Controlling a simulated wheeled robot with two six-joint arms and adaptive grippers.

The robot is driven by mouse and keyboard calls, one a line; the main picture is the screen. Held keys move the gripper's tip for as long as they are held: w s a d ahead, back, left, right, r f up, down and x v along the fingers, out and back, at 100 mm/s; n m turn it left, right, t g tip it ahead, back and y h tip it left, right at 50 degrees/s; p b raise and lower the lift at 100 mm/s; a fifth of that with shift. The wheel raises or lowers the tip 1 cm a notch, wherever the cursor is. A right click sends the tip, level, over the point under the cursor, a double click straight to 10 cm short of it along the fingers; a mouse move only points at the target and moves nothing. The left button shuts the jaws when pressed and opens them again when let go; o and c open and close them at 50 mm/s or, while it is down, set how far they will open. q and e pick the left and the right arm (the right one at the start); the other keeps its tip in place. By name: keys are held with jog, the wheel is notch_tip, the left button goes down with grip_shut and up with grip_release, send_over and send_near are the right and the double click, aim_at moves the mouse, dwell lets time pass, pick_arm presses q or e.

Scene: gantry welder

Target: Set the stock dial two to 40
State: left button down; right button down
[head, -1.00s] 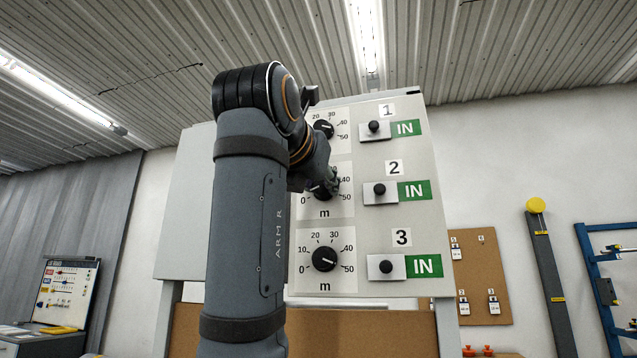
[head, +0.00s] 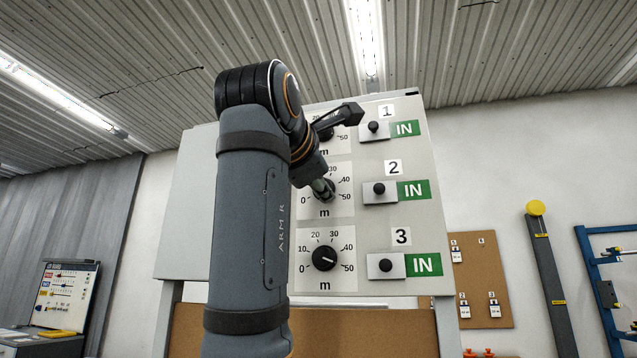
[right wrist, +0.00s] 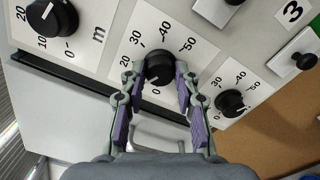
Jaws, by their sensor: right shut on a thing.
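Stock dial two is the middle black knob (head: 327,197) on its white scale plate, in the row marked 2. Its scale runs from 0 to 50 m. In the right wrist view the knob (right wrist: 158,65) sits between the fingertips. My right gripper (right wrist: 157,74) is shut on this knob, one finger on each side; in the head view it (head: 322,188) covers part of the knob. A small pale mark shows low on the knob in the wrist view, but I cannot read its setting surely. My left gripper is not in view.
Dial one (right wrist: 52,18) and dial three (head: 324,258) are close by on the same panel (head: 190,225). Dial three points near 50. Small black knobs beside green IN signs (head: 413,190) stand to the right. My right arm hides the panel's middle left.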

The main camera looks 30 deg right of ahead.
jog(key=m+p, duration=0.4)
jog(key=m, duration=2.1)
jog(key=shift+f+m, duration=0.1)
jog(key=shift+m, duration=0.2)
dwell(0.4)
jog(key=c, duration=1)
grip_release()
notch_tip(320, 180, up, 9)
jog(key=shift+r, duration=0.55)
